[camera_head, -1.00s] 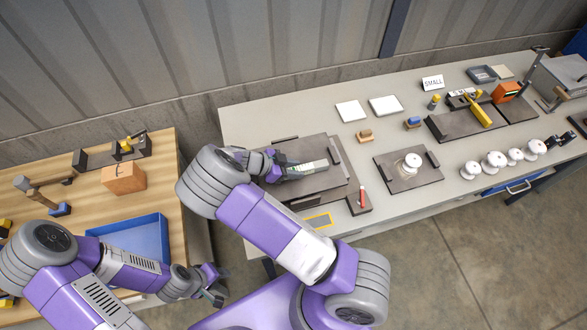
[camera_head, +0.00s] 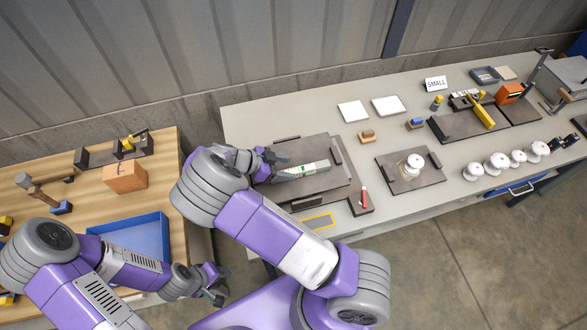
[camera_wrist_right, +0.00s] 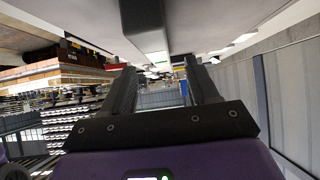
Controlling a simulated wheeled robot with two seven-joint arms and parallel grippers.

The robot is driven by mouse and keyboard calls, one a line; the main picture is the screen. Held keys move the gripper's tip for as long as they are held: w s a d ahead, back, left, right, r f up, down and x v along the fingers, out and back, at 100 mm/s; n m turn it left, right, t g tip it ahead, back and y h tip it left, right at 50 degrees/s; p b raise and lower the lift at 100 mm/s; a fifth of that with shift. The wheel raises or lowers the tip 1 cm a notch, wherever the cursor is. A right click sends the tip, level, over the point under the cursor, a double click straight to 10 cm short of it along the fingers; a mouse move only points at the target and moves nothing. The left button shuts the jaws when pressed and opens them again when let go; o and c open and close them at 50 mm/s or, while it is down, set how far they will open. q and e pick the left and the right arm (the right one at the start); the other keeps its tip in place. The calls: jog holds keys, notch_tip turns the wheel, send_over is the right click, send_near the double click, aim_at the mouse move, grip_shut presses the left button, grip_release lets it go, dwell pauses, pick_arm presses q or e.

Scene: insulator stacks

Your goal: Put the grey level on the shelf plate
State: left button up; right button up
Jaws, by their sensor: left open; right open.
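The grey level (camera_head: 303,171), a pale bar with a green vial, lies on a dark plate (camera_head: 325,184) with raised rails at the left of the grey bench. I take this for the shelf plate. My right gripper (camera_head: 280,166) is open at the left end of the level. In the right wrist view the level (camera_wrist_right: 148,35) runs along the top, with its end near the space between the open fingers (camera_wrist_right: 158,82); I cannot tell whether they touch. My left gripper (camera_head: 222,284) is open and empty beside the blue tray, low in the head view.
A red-handled item on a dark block (camera_head: 361,204) stands right of the plate. Another dark plate (camera_head: 430,178) bears a white insulator. Several insulators (camera_head: 497,164) stand at the bench's front right. The blue tray (camera_head: 135,245) and an orange box (camera_head: 124,177) are on the wooden table.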

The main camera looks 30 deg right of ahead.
jog(key=v, duration=0.7)
jog(key=shift+a+r, duration=0.2)
jog(key=shift+a, duration=0.05)
jog(key=shift+r, duration=0.1)
